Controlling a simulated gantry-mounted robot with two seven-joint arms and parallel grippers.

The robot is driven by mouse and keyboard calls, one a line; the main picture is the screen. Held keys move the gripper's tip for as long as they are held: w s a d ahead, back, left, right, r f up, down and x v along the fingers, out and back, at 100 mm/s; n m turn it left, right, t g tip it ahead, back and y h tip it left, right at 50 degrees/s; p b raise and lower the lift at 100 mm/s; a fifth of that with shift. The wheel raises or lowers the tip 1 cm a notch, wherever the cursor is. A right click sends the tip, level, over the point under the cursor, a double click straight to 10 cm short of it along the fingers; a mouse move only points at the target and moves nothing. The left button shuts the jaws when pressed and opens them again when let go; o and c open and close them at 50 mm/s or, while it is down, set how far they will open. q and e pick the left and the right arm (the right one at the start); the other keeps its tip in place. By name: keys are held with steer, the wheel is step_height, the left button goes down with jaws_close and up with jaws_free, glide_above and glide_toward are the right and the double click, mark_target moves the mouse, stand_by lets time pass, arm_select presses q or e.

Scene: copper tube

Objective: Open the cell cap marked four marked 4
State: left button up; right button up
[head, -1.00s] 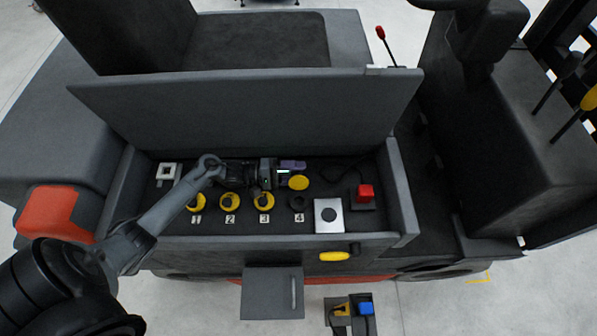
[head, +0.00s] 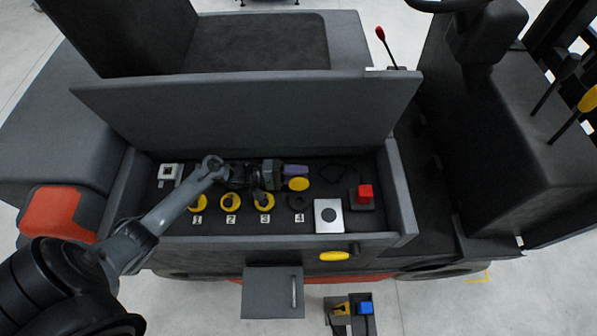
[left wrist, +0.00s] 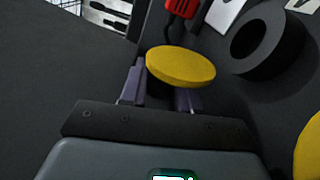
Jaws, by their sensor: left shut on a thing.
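My left gripper (head: 296,172) is shut on a round yellow cap (head: 299,184), which it holds just behind the well marked 4. In the left wrist view the yellow cap (left wrist: 180,68) sits tilted at the purple fingertips (left wrist: 160,92), off the well. The cell well marked 4 (head: 297,203) is a dark ring with no cap on it; its dark open ring (left wrist: 268,42) also shows in the left wrist view. Yellow caps sit on the wells marked 1 (head: 197,203), 2 (head: 230,202) and 3 (head: 264,201). My right gripper is not in view.
The wells stand in a dark compartment under a raised grey lid (head: 250,112). A white plate (head: 328,215) and a red block (head: 365,192) are at the right. A white square piece (head: 170,172) is at the left. The compartment floor behind the red block is fairly clear.

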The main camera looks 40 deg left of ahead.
arm_select(q)
steer(key=shift+s+d+r+m+p, duration=0.2)
steer(key=shift+d+m+p, duration=0.1)
steer(key=shift+m, duration=0.4)
steer(key=shift+a, duration=0.1)
steer(key=o, duration=1)
steer(key=b+v, duration=0.1)
steer(key=v, duration=0.9)
steer(key=shift+s+a, duration=0.25)
steer(key=shift+a, duration=0.05)
